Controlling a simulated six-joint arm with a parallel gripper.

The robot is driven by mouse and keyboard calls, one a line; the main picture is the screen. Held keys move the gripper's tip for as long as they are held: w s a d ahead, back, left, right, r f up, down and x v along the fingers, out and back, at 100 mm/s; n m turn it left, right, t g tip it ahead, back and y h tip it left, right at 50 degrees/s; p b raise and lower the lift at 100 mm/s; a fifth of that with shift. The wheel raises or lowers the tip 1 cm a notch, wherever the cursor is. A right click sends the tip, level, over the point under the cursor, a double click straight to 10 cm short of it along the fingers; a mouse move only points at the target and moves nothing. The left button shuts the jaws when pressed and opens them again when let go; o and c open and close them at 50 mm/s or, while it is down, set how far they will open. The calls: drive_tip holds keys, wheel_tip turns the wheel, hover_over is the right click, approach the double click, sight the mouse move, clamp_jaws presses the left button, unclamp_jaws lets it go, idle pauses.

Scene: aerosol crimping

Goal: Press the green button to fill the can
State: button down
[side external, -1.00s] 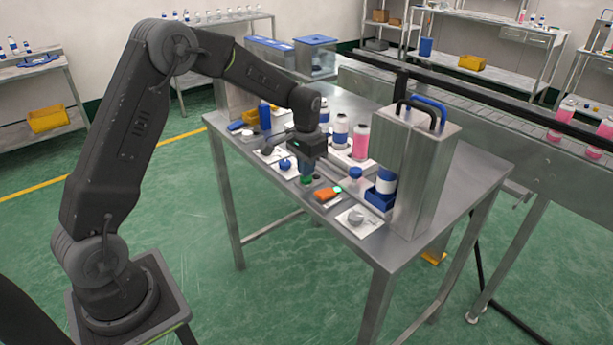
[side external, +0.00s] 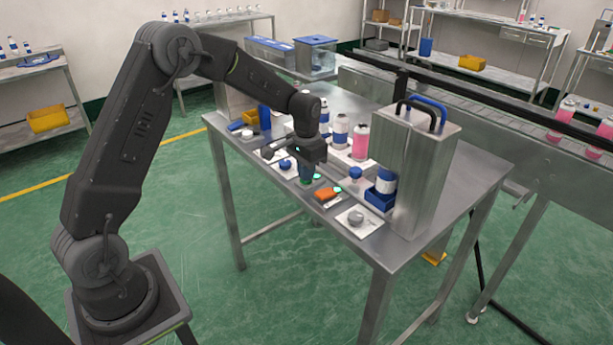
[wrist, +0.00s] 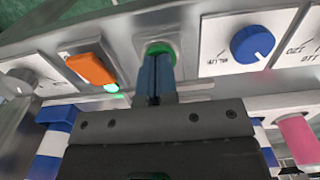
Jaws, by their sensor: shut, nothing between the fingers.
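The green button (wrist: 160,48) shows in the wrist view on the metal panel, partly covered by my fingers. My gripper (wrist: 157,62) is shut and empty, its blue-grey fingertips at the button's face; I cannot tell whether they touch or press it. In the side external view my gripper (side external: 307,181) points down at the panel at the table's front edge, and hides most of the button. A white can with a blue band (side external: 385,182) stands in a blue holder (side external: 380,199) to the right.
An orange switch (wrist: 91,68) with a lit green lamp (wrist: 111,88) is beside the button, and a blue knob (wrist: 252,44) is on its other side. A grey knob (side external: 356,217) is nearer the front. A tall metal box (side external: 414,175) stands right; pink bottles (side external: 361,141) stand behind.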

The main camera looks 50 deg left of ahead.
drive_tip(key=shift+r, duration=0.1)
wheel_tip(320, 180, up, 11)
idle(1.2)
drive_tip(key=s+d+r+t, duration=0.2)
drive_tip(key=s+d+r, duration=0.2)
drive_tip(key=s+r, duration=0.2)
drive_tip(key=s+d+t, duration=0.1)
drive_tip(key=s+d, duration=0.3)
drive_tip(key=s, duration=0.6)
drive_tip(key=s+d+t, duration=0.2)
drive_tip(key=s+d, duration=0.2)
drive_tip(key=s, duration=0.7)
drive_tip(key=shift+r+t, duration=0.25)
drive_tip(key=shift+t, duration=0.05)
